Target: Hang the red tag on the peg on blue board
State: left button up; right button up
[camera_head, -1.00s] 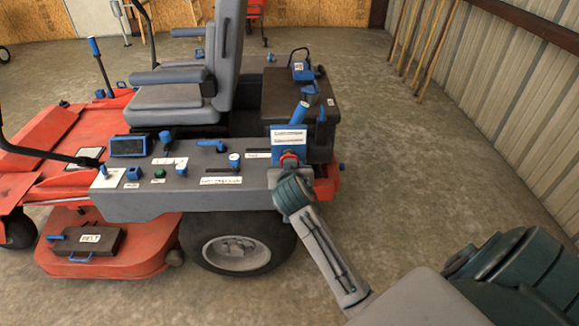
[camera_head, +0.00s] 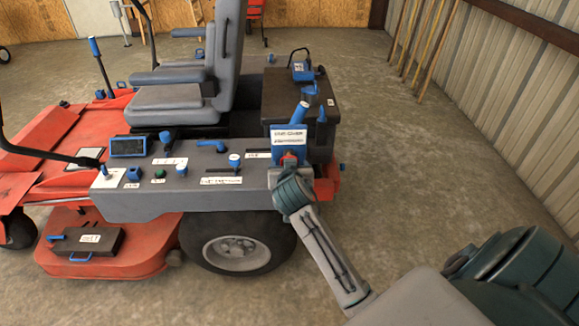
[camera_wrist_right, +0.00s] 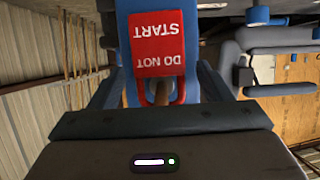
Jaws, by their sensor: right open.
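The red tag (camera_wrist_right: 157,45), lettered DO NOT START, lies flat against the blue board (camera_wrist_right: 132,20) in the right wrist view, where its lettering is upside down. Its red loop (camera_wrist_right: 143,92) appears to go around a brownish peg (camera_wrist_right: 163,94). The exact contact is partly hidden. My right gripper (camera_wrist_right: 160,82) is open, with one finger on each side of the tag and loop. In the head view, the blue board (camera_head: 289,134) stands at the mower console's right end. My right wrist largely hides the red tag (camera_head: 289,161) there. My left gripper is not in view.
The grey console (camera_head: 215,185) carries blue knobs and white labels. A dark box (camera_head: 289,98) stands behind the blue board. The seat (camera_head: 180,90) is farther left. The concrete floor right of the mower is clear up to the corrugated wall (camera_head: 520,100).

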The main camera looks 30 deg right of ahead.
jog(key=shift+w+r, duration=0.1)
